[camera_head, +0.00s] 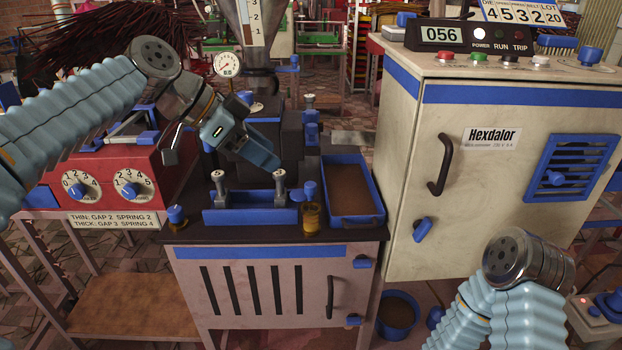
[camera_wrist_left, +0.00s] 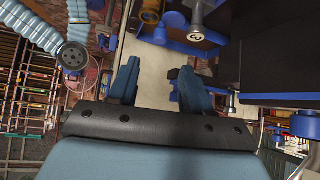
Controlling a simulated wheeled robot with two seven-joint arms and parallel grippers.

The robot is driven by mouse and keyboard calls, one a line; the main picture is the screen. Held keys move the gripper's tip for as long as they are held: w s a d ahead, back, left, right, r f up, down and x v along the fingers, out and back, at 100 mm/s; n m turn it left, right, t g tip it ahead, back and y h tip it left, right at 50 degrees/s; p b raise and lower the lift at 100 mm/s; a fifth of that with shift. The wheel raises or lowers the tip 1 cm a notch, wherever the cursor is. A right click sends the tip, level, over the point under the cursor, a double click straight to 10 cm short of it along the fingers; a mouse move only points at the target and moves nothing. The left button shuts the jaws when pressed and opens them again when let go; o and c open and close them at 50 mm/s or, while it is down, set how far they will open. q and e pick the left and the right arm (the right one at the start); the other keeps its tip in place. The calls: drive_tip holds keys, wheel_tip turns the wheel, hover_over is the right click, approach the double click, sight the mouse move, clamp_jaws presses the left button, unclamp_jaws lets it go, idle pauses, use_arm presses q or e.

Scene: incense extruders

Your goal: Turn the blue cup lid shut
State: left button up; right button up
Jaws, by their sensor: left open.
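A small amber cup (camera_head: 311,218) with a blue lid (camera_head: 310,190) stands at the front of the dark machine top, just right of the blue trough. Another blue-capped cup (camera_head: 177,214) stands at the machine's front left corner. The frames do not show whether either lid is tight. My left gripper (camera_head: 268,160) reaches in from the left and hangs above the trough, up and left of the amber cup, apart from it. In the left wrist view its two blue fingers (camera_wrist_left: 158,88) are spread with nothing between them. My right arm shows at lower right, but its gripper is not visible.
The blue trough (camera_head: 250,214) has two metal posts by it. A blue-rimmed tray (camera_head: 358,217) with brown content lies right of the amber cup. The tall cream cabinet (camera_head: 460,190) bounds the right side; a red dial box (camera_head: 110,185) stands left.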

sight(309, 184)
use_arm(q)
drive_tip(key=x, duration=1.2)
drive_tip(key=shift+w+d+f, duration=0.1)
clamp_jaws()
